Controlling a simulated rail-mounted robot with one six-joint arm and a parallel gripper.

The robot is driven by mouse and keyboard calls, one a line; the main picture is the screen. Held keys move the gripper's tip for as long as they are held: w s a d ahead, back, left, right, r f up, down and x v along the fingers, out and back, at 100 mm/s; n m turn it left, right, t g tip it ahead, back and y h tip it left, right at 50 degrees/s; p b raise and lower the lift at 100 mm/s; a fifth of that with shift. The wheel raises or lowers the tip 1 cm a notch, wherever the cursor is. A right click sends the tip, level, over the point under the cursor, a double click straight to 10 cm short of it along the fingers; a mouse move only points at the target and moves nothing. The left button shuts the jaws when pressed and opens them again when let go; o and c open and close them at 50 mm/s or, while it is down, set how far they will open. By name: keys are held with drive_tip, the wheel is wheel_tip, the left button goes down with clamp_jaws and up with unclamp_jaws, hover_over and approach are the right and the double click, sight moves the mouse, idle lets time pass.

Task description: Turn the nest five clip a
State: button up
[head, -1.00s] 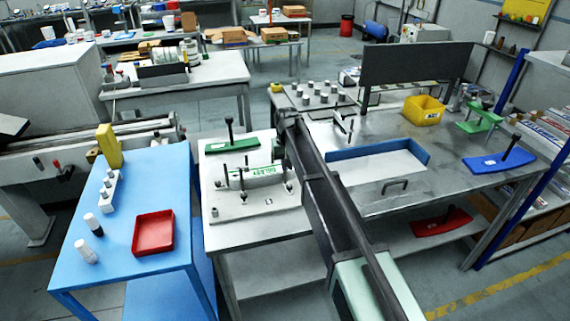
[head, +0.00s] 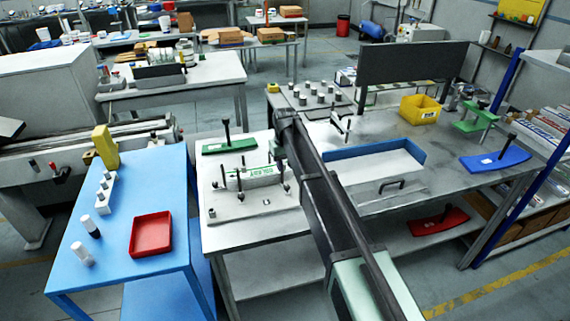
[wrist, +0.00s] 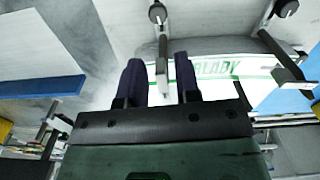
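The nest (head: 240,207) is a pale plate on the white-topped table. A white label stack with green lettering (head: 252,180) lies on it, with several dark upright clips with knobs around it. In the wrist view the label (wrist: 222,67) shows beyond my fingers. My gripper (wrist: 160,78) has two dark fingers set apart. One clip (wrist: 162,54) shows between them in the picture, at the label's left end; I cannot tell if they touch it. Another clip (wrist: 288,72) stands at the label's right. No clip labels are readable.
A green curved piece with a black handle (head: 228,146) lies behind the nest. The blue table (head: 125,195) with a red tray (head: 151,233) is at left. The grey bench at right holds a blue-walled tray (head: 418,150) and a yellow bin (head: 420,109).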

sight(285, 164)
drive_tip(key=shift+o, duration=0.2)
wheel_tip(285, 164, up, 11)
drive_tip(key=p, duration=1)
drive_tip(key=shift+p, duration=0.4)
drive_tip(key=shift+f, duration=0.1)
drive_tip(key=s+d+f+m+b, duration=0.1)
drive_tip(key=s+d+f+b, duration=0.2)
drive_tip(key=s+d, duration=0.3)
drive_tip(key=s+d+f+m+b, duration=0.2)
drive_tip(key=s+d, duration=0.5)
drive_tip(key=s, duration=0.8)
drive_tip(key=s+d+f+m+b, duration=0.1)
drive_tip(key=s+d+f+b, duration=0.3)
drive_tip(key=s, duration=0.7)
drive_tip(key=d, duration=0.2)
drive_tip(key=shift+s+d+f+m, duration=0.15)
drive_tip(key=shift+d+m, duration=0.25)
